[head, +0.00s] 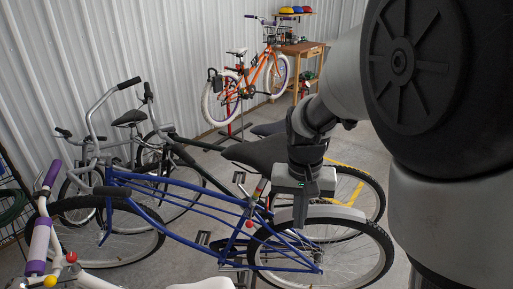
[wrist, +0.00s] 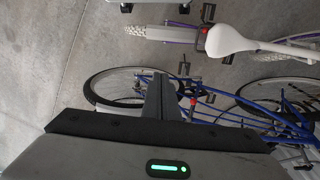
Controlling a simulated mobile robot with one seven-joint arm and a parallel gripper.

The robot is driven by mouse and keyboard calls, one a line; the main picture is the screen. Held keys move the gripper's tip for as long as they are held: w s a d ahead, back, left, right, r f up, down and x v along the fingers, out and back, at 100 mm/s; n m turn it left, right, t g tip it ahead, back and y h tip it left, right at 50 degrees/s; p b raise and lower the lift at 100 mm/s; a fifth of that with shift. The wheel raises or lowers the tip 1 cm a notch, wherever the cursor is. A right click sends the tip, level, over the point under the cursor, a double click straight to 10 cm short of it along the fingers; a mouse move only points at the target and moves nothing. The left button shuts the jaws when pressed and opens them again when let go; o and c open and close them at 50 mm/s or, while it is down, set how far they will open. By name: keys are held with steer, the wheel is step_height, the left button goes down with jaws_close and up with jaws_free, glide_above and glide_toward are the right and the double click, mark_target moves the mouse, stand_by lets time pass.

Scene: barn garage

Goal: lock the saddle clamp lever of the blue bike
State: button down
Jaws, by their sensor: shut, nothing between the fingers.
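The blue bike (head: 180,239) stands across the lower middle of the head view, with its black saddle (head: 255,152) left of my gripper. A small red part (head: 249,223) shows on the bike below the saddle, near the seat tube; it may be the clamp lever, but its position is too small to read. In the wrist view a red part (wrist: 193,101) shows on the blue frame (wrist: 225,113), just right of my fingers. My gripper (head: 300,218) is shut and empty, pointing down over the rear wheel area. Its fingers (wrist: 157,85) also show in the wrist view.
A bike with a white saddle (wrist: 238,41) is close by. Its purple grip (head: 39,245) shows at the head view's lower left. A grey bike (head: 130,150) stands behind the blue one. An orange bike (head: 262,75) and wooden workbench (head: 303,49) are farther back. Floor (wrist: 45,55) is clear at left in the wrist view.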

steer(key=w+a+f+n+t+h+b, duration=0.1)
steer(key=w+a+f+h+b, duration=0.3)
steer(key=f, duration=0.4)
steer(key=w+a+f+t+h+b, duration=0.1)
steer(key=w+a+f+h, duration=0.15)
steer(key=w+f, duration=0.5)
steer(key=a+f+n+t+b, duration=0.2)
steer(key=a+t, duration=0.2)
steer(key=a, duration=0.6)
steer(key=a+f+n+t+h+b, duration=0.1)
steer(key=a+f+n+t+b, duration=0.1)
steer(key=a, duration=0.8)
steer(key=f+n+t, duration=0.1)
steer(key=t, duration=0.1)
steer(key=shift+w+a+f+t, duration=0.15)
steer(key=shift+w+f+t, duration=0.05)
steer(key=shift+t, duration=0.2)
steer(key=shift+w+h, duration=0.1)
steer(key=shift+h, duration=0.15)
steer(key=b, duration=0.1)
glide_toward(251, 216)
steer(key=w, duration=0.2)
steer(key=shift+s+d+f, duration=0.15)
steer(key=shift+d+f, duration=0.5)
steer(key=shift+f, duration=0.15)
